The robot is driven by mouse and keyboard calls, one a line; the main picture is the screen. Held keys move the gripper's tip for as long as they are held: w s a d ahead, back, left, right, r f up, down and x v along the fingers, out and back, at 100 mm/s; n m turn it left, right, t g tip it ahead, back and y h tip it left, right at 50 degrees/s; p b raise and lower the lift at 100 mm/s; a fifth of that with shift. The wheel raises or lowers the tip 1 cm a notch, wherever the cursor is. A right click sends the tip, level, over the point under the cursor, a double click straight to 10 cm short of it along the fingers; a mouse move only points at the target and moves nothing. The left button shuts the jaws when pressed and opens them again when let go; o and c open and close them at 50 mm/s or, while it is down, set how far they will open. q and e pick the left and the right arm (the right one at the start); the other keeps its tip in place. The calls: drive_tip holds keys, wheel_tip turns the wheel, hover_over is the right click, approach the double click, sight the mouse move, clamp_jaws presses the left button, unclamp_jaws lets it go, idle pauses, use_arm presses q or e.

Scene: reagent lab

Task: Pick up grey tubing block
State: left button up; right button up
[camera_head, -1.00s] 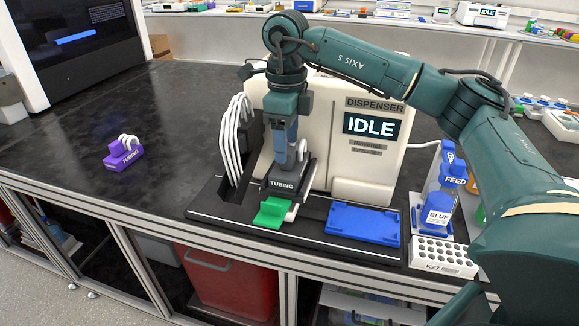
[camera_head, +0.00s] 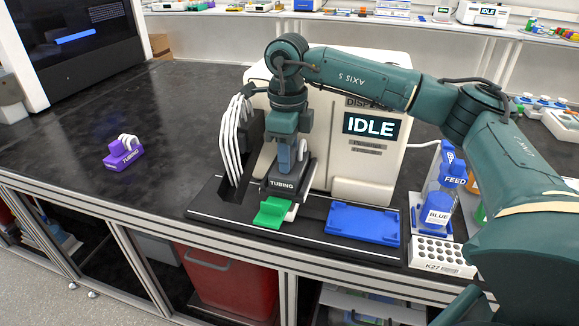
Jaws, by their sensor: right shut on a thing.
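The grey tubing block (camera_head: 284,184), labelled TUBING, sits at the front of the cream dispenser (camera_head: 365,165), just behind a green tab (camera_head: 272,212). My right gripper (camera_head: 291,163) reaches down from above and is shut on the grey tubing block. The gripper's fingers hide part of the block's top. I cannot tell whether the block is clear of the dispenser base. My left gripper is not in view.
A purple tubing block (camera_head: 123,154) lies on the dark bench to the left. White tubes (camera_head: 232,140) hang beside the dispenser. A blue plate (camera_head: 363,224), a blue bottle (camera_head: 438,213) and a white rack (camera_head: 441,256) stand to the right. The left bench is largely clear.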

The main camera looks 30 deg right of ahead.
drive_tip(key=shift+c, duration=1)
drive_tip(key=shift+r, duration=0.1)
